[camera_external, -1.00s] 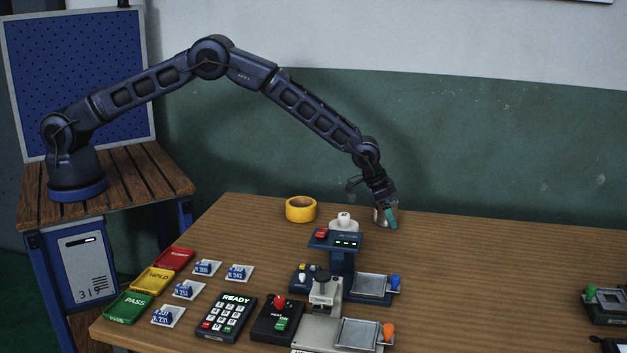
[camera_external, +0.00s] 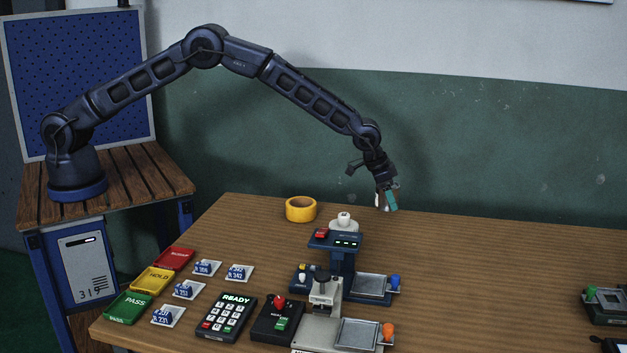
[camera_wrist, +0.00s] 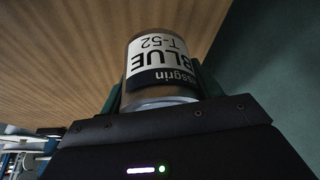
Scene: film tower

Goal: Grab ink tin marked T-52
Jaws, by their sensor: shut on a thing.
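The ink tin (camera_wrist: 158,58) fills the upper middle of the wrist view. Its white and dark label reads BLUE and T-52, upside down in the picture. My gripper (camera_external: 387,200) is shut on the tin, with a green finger on each side of it in the wrist view. In the external view the gripper is over the back of the table, right of the yellow tape roll. Only a pale sliver of the tin shows there beside the teal finger. The tin appears a little above the tabletop.
A yellow tape roll (camera_external: 301,209) stands to the left. A blue device with a post (camera_external: 341,258) stands in front. Red, yellow and green trays (camera_external: 128,308) line the left edge.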

